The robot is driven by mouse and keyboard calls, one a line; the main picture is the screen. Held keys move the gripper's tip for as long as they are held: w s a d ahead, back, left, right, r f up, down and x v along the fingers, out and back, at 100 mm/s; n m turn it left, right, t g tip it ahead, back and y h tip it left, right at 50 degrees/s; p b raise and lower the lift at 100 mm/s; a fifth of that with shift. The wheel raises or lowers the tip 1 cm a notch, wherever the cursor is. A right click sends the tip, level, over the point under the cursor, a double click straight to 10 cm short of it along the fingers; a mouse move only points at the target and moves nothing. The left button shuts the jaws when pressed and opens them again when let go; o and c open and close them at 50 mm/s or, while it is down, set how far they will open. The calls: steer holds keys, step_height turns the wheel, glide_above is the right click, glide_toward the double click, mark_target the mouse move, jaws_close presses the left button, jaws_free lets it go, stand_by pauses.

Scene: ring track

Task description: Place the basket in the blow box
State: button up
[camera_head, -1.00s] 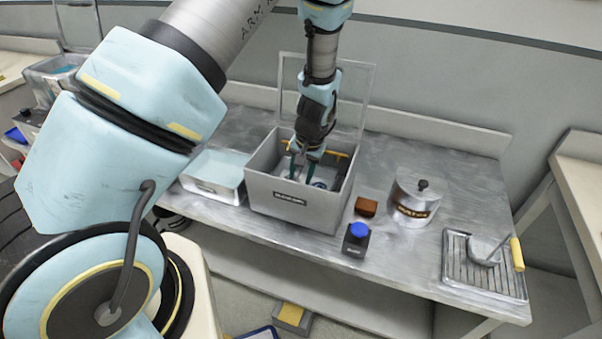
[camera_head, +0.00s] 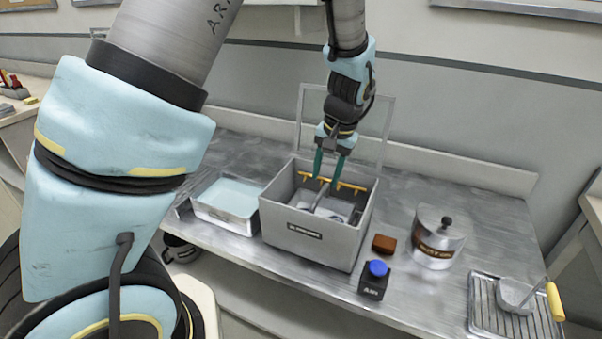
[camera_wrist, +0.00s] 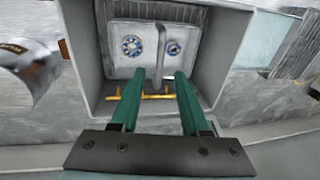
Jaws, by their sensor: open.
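The blow box (camera_head: 312,236) is a grey, open-topped box with a front label, standing on the metal bench with a clear lid frame upright behind it. Inside, a slim grey bar (camera_wrist: 162,48) stands between two blue-ringed round parts, and yellow bars (camera_wrist: 143,97) lie along the rear wall. I cannot tell whether the grey bar belongs to the basket. In the wrist view my gripper (camera_wrist: 160,74) points into the box.
A metal tray (camera_head: 228,205) of pale liquid stands left of the box. A brown block (camera_head: 384,244), a blue-topped bottle (camera_head: 374,280) and a lidded metal pot (camera_head: 438,240) stand right. A small metal cup with a yellow handle (camera_head: 555,302) rests on a ribbed tray (camera_head: 487,318).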

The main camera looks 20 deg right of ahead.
steer(key=w+a+r+n+h, duration=0.1)
steer(key=w+a+r+n, duration=0.1)
steer(key=a, duration=0.6)
steer(key=w+a+r+n, duration=0.1)
steer(key=a+r+n, duration=0.1)
steer(key=a, duration=0.7)
steer(key=s+a+r+n, duration=0.1)
steer(key=s+a, duration=0.1)
steer(key=a, duration=0.5)
steer(key=s+a+r+n, duration=0.2)
steer(key=s+a, duration=0.1)
steer(key=a, duration=0.4)
steer(key=shift+a, duration=0.2)
steer(key=shift+c, duration=0.3)
